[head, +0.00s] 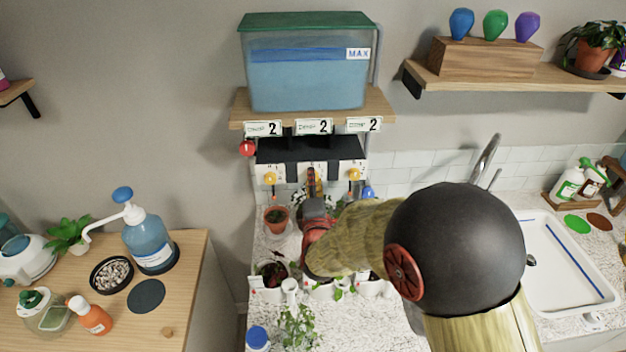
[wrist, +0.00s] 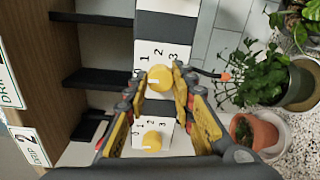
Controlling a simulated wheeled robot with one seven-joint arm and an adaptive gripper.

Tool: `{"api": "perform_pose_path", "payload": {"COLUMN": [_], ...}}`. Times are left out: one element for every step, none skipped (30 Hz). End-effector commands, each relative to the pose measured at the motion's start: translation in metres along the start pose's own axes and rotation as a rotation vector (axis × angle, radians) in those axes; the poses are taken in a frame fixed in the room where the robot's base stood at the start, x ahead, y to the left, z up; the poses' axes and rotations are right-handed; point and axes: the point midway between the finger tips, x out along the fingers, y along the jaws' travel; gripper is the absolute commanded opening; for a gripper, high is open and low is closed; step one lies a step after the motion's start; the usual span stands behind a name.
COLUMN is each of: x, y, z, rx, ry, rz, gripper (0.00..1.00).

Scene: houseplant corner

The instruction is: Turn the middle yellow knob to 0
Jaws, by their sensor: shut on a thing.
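The middle yellow knob (wrist: 160,77) sits on a white dial panel with printed numbers; 1, 2 and 3 show beside it. My gripper (wrist: 161,90) is shut on this knob, one fingertip on each side. A pale mark shows on the knob, but I cannot tell its exact setting. In the head view, my gripper (head: 312,186) covers the middle knob. The left yellow knob (head: 269,177) and right yellow knob (head: 353,174) are clear of it. The left one also shows in the wrist view (wrist: 152,141). Three cards above the panel, including the middle card (head: 313,127), read 2.
A blue water tank (head: 305,75) stands on a wooden shelf (head: 238,107) above the knobs. A red ball (head: 247,148) and a blue one (head: 369,193) flank the panel. Potted plants, including a terracotta pot (head: 277,220), crowd the counter below. A sink (head: 560,262) is right.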

Motion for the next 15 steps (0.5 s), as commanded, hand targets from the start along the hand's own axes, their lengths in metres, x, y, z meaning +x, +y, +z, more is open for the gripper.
{"api": "perform_pose_path", "payload": {"x": [-0.0002, -0.0002, -0.0002, -0.0002, -0.0002, -0.0003, -0.0003, -0.0003, -0.0003, -0.0003, -0.0003, -0.0003, -0.0003, -0.0004, -0.0004], "y": [-0.0006, -0.0007, -0.0008, -0.0009, -0.0009, -0.0009, -0.001, -0.0011, -0.0011, -0.0012, -0.0013, -0.0013, -0.0013, -0.0014, -0.0014], "z": [-0.0012, -0.0012, -0.0012, -0.0012, -0.0012, -0.0013, -0.0013, -0.0013, -0.0013, -0.0013, -0.0013, -0.0013, -0.0014, -0.0014, -0.0013], "rx": [-0.006, -0.008, -0.009, -0.01, -0.011, -0.011, -0.011, -0.011, -0.011, -0.011, -0.011, -0.011, -0.011, -0.011, -0.011], "ry": [0.003, 0.003, 0.003, 0.003, 0.003, 0.003, 0.003, 0.003, 0.003, 0.003, 0.003, 0.003, 0.003, 0.003, 0.003], "rz": [-0.001, -0.001, -0.001, -0.001, -0.001, -0.001, -0.001, -0.002, -0.002, -0.002, -0.002, -0.002, -0.002, -0.002, -0.002], "gripper": [0.0, 0.0, 0.0, 0.0, 0.0, 0.0, 0.0, 0.0, 0.0, 0.0, 0.0, 0.0, 0.0, 0.26, 0.28]}}
